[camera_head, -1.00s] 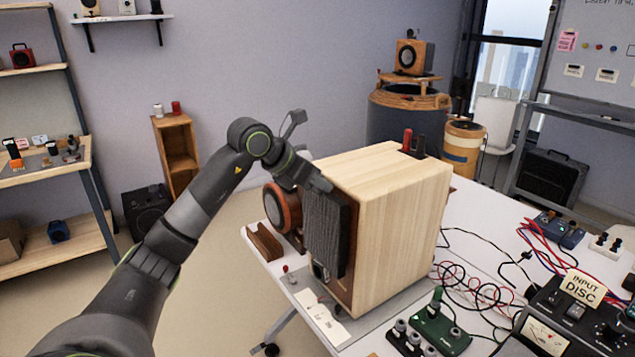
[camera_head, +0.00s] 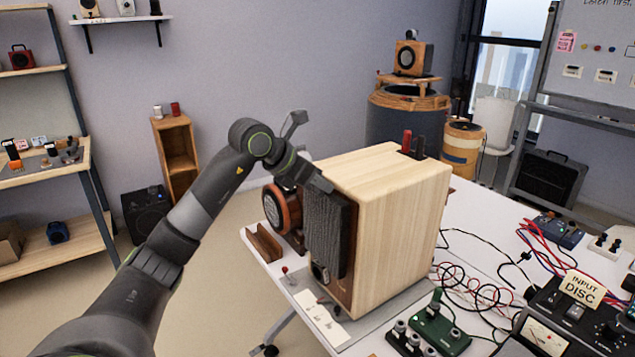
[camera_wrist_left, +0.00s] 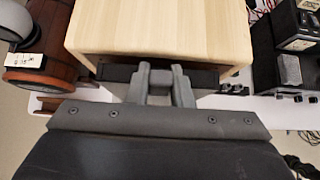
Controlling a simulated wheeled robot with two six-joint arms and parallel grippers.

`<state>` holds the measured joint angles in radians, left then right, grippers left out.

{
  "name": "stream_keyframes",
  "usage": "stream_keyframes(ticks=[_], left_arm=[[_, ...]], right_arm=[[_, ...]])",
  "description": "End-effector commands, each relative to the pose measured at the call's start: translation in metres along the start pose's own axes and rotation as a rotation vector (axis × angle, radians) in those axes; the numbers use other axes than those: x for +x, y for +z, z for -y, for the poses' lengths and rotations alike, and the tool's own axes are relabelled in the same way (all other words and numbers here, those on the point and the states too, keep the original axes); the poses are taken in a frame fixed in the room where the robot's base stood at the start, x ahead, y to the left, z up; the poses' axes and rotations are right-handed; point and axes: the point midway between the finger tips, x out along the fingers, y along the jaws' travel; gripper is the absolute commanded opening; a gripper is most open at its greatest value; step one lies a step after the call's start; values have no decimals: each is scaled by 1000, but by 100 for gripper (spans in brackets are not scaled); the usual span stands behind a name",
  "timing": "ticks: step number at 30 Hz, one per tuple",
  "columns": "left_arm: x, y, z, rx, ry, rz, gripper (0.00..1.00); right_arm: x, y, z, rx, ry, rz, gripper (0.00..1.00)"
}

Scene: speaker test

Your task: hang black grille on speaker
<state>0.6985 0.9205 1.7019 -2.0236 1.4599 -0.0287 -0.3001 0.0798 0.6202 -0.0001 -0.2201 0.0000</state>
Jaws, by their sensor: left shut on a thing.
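The speaker (camera_head: 402,225) is a pale wooden cabinet standing upright on the white table. Its wooden top also fills the upper middle of the left wrist view (camera_wrist_left: 160,30). The black grille (camera_head: 328,237) is a dark ribbed panel, upright at the speaker's front face. Whether it touches the front cannot be told. My left gripper (camera_head: 322,184) is shut on the grille's top edge, and in the left wrist view its fingers (camera_wrist_left: 160,90) point at the dark strip of the grille (camera_wrist_left: 115,76) along the speaker's front. My right gripper is not in view.
A round wooden-rimmed driver (camera_head: 277,208) and a brown wooden holder (camera_head: 264,243) stand left of the speaker. Red and black posts (camera_head: 407,141) rise behind its top. Cables, a green box (camera_head: 440,331) and a meter unit crowd the table's right side.

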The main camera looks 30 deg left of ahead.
Motion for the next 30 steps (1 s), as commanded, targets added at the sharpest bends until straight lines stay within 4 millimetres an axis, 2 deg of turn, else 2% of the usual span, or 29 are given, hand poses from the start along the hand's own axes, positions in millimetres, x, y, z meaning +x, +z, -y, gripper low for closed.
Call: stream_keyframes(ticks=[30], left_arm=[[5, 4, 0, 0, 0, 1, 0]], right_arm=[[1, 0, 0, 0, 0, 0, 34]])
